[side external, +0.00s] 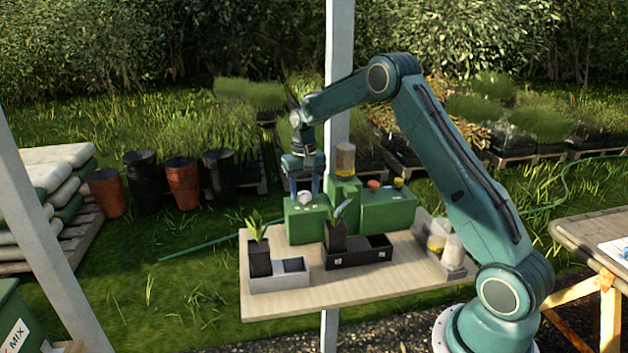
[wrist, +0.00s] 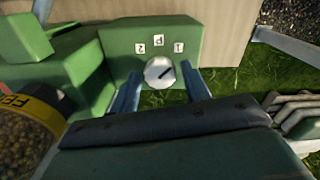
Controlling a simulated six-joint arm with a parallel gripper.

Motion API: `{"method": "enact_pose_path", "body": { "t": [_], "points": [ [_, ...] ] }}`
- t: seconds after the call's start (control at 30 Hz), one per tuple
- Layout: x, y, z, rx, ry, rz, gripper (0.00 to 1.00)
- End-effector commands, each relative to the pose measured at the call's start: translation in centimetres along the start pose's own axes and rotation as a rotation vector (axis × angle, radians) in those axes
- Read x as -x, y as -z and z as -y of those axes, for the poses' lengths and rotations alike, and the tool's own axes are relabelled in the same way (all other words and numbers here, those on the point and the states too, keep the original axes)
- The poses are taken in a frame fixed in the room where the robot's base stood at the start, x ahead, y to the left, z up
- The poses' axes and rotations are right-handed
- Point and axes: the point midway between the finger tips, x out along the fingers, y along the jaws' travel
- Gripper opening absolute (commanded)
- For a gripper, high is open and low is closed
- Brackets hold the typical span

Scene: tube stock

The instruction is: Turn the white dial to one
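The right plate (wrist: 178,47) appears to read 1 and the left plate (wrist: 141,48) 2; the middle mark is unclear. The dial's dark line slants up and right, roughly toward the right plate; I cannot tell whether it lines up. In the side view the dial (side external: 305,198) is on the left green box. My gripper (side external: 305,190) points down over it. In the wrist view its fingers (wrist: 160,70) stand open either side of the dial, with gaps visible.
A taller green box (side external: 344,191) bearing a jar (side external: 345,160) stands close to the right. Beyond it is a green box (side external: 388,212) with red and yellow knobs. A grey tray (side external: 285,280) and a black tray (side external: 360,256) with potted plants are in front.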

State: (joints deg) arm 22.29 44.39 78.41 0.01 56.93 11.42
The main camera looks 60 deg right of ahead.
Motion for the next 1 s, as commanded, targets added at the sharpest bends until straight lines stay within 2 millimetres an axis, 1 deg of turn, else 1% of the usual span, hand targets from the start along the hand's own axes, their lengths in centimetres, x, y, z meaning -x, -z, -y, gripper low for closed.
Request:
{"method": "enact_pose_path", "body": {
  "t": [0.37, 0.57, 0.77, 1.0],
  "points": [
    [-0.1, -0.1, 0.0, 0.001, -0.001, 0.004, 0.56],
    [0.8, 0.0, 0.0, 0.001, 0.000, 0.002, 0.56],
    [3.1, 0.0, 0.0, 0.001, 0.000, 0.000, 0.56],
    [7.1, 0.0, 0.0, 0.001, 0.000, -0.001, 0.56]
  ]
}}
